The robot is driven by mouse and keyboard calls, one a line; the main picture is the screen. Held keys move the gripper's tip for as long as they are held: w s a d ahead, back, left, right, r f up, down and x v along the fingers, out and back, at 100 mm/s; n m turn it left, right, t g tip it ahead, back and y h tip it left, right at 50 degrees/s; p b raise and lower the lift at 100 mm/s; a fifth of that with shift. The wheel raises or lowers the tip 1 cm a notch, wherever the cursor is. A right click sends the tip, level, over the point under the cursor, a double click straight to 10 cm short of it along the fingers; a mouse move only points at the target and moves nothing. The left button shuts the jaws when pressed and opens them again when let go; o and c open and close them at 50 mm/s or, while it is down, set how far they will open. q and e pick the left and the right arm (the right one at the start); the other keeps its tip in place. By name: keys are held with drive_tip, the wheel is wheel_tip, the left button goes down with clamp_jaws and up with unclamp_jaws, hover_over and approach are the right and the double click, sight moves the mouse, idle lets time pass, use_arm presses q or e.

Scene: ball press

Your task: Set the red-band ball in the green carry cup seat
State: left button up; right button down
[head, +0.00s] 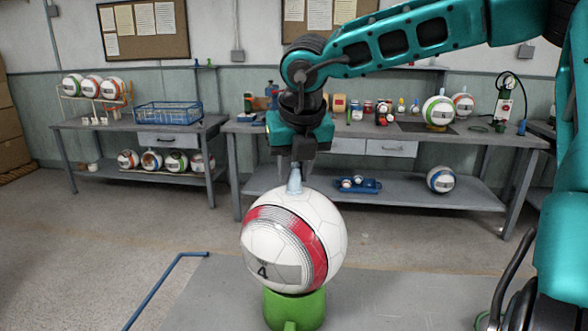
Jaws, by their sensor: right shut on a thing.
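The red-band ball (320,224) is a large white ball with a red band, a grey striped patch and a dark number 4. It is directly over the green carry cup (295,310) and hides the cup's seat. The ball's underside meets the cup's rim in the picture; I cannot tell if it rests fully in the seat. A pale grey stem (294,184) stands upright on top of the ball. My right gripper (295,168) points down and is shut on this stem. My left gripper is not in view.
The cup stands on a grey surface (220,290) with a blue bar (160,285) at its left. Behind are a workbench (400,185) with balls and tools, and a left bench (105,122) with a blue basket (168,115) and balls. The floor between is clear.

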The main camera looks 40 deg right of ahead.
drive_tip(key=shift+f+b, duration=0.4)
drive_tip(key=shift+b, duration=0.15)
drive_tip(key=c, duration=0.9)
unclamp_jaws()
drive_tip(key=shift+r, duration=0.15)
drive_tip(key=shift+r+p, duration=0.25)
drive_tip(key=shift+p, duration=0.3)
drive_tip(key=shift+a+r+p, duration=0.1)
drive_tip(key=shift+r+p, duration=0.6)
drive_tip(key=shift+r, duration=0.05)
drive_tip(key=v, duration=1.1)
drive_tip(key=shift+s, duration=0.2)
